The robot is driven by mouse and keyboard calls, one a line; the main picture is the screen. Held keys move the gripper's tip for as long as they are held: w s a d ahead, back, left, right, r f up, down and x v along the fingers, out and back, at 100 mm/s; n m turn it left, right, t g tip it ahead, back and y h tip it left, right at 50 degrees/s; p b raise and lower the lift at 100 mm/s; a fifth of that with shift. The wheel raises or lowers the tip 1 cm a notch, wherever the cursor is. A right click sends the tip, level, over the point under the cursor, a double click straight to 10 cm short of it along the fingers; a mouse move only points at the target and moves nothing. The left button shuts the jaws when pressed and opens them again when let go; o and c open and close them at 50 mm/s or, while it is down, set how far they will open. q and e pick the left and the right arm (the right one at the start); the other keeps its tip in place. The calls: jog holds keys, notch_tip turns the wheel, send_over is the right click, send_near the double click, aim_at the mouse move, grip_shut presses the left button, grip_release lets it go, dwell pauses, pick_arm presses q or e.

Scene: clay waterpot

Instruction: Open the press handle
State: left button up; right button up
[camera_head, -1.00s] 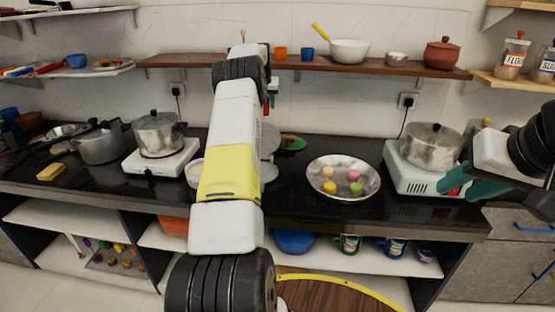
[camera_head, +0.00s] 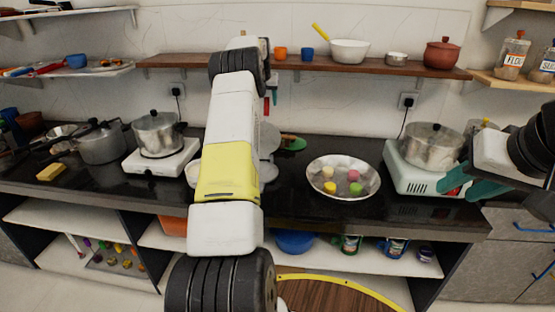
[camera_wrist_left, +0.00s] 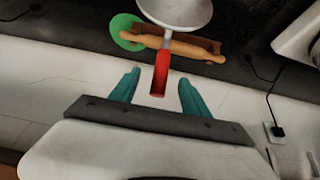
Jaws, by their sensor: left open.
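The press's red handle (camera_wrist_left: 160,76) shows in the left wrist view, pointing down toward my left gripper (camera_wrist_left: 159,80). The handle's end appears between the two teal fingers, with a gap on each side. The press's round grey disc (camera_wrist_left: 180,10) is at the top of that view. In the head view my left arm covers most of the press; a grey disc edge (camera_head: 269,142) and a bit of the red handle (camera_head: 266,105) show. My left gripper is open and mostly hidden there. My right gripper (camera_head: 478,170) is at the right by the stove, its teal fingers apart.
A rolling pin (camera_wrist_left: 168,42) and a green disc (camera_wrist_left: 127,32) lie beside the press. A metal bowl (camera_head: 343,190) with several coloured balls stands to the right. A wooden shelf (camera_head: 400,67) runs along the wall above. Pots on stoves stand at both sides.

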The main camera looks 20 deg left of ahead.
pick_arm(q)
jog(key=shift+v, duration=2.9)
jog(key=shift+s+r, duration=0.1)
jog(key=s+d+r+m+h, duration=0.1)
jog(key=s+d+r, duration=0.6)
jog(key=s+d, duration=0.3)
jog(key=s+d+r+m+h, duration=0.1)
jog(key=s+d+r, duration=0.65)
jog(key=s, duration=0.45)
jog(key=s+d+f, duration=0.3)
jog(key=s, duration=0.6)
jog(key=s+d+f+m+h, duration=0.1)
jog(key=s+d+f, duration=0.2)
jog(key=s, duration=0.5)
jog(key=s+d+f, duration=0.3)
jog(key=s+d, duration=0.1)
jog(key=s, duration=0.5)
jog(key=shift+s+t+h, duration=0.3)
